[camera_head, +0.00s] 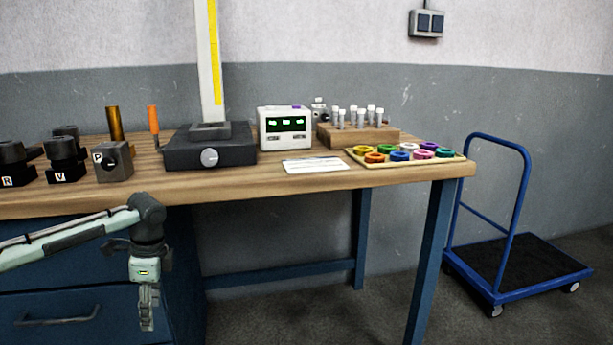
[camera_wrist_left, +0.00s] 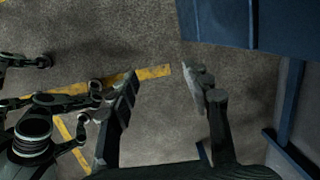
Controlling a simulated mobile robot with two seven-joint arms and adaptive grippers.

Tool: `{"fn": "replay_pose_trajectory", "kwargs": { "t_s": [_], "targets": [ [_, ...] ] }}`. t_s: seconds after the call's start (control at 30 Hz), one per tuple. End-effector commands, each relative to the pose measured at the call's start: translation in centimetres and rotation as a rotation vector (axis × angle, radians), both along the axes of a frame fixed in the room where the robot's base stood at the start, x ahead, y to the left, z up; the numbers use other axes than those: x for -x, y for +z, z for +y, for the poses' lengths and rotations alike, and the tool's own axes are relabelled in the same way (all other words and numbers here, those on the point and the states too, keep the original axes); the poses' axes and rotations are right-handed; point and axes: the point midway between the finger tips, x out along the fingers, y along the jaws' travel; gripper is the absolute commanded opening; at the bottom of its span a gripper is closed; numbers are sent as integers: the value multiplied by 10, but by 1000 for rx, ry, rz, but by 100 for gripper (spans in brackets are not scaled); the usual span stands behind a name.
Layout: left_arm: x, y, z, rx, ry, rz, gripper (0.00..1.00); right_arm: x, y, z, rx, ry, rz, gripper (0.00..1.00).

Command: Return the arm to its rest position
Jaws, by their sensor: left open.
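My left arm comes in from the left in the head view, in front of the workbench (camera_head: 330,184). My left gripper (camera_head: 147,318) hangs fingers down, below the level of the bench top and in front of the blue drawers. In the left wrist view its two fingers (camera_wrist_left: 163,85) are spread apart with only bare floor between them. It is open and empty. My right gripper is not in the head view. Dark arm or base parts show at the left of the left wrist view, too unclear to name.
The blue drawer cabinet (camera_head: 60,280) is close behind the left arm. Blocks, a height gauge (camera_head: 209,149), a display box (camera_head: 285,128), a tube rack (camera_head: 357,135) and coloured rings stand on the bench. A blue trolley (camera_head: 520,265) stands at right. Floor below the bench's middle is clear.

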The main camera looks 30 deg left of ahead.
Motion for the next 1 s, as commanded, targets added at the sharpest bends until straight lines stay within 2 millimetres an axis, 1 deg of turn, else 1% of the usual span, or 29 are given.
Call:
{"fn": "replay_pose_trajectory", "kwargs": {
  "t_s": [0.03, 0.07, 0.1, 0.17, 0.2, 0.27, 0.3, 0.37, 0.4, 0.5, 0.6, 0.63, 0.7, 1.0],
  "targets": [
    [2, -40, -26, 20, 14, -17, 49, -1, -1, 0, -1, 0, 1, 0],
    [3, -60, -38, 23, 30, -34, 49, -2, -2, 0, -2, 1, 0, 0],
    [5, -85, -55, 30, 52, -58, 49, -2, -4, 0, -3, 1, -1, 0],
    [11, -121, -85, 42, 93, -98, 49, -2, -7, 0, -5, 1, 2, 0],
    [15, -142, -104, 51, 127, -127, 49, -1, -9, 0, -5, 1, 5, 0],
    [24, -169, -135, 67, 186, -174, 49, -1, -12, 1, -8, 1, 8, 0],
    [30, -184, -155, 77, 229, -204, 49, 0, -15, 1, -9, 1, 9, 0],
    [41, -203, -184, 93, 300, -250, 49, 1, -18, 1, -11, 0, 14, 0],
    [48, -213, -202, 102, 352, -280, 49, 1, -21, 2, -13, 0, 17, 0],
    [65, -227, -237, 113, 480, -347, 49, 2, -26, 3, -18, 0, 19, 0],
    [79, -232, -260, 113, 586, -397, 49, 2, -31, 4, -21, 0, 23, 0],
    [83, -233, -265, 112, 613, -408, 49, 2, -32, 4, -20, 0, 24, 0],
    [88, -234, -272, 108, 659, -430, 49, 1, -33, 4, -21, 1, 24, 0],
    [89, -234, -272, 107, 663, -432, 49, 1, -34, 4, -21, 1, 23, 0]
  ]
}}
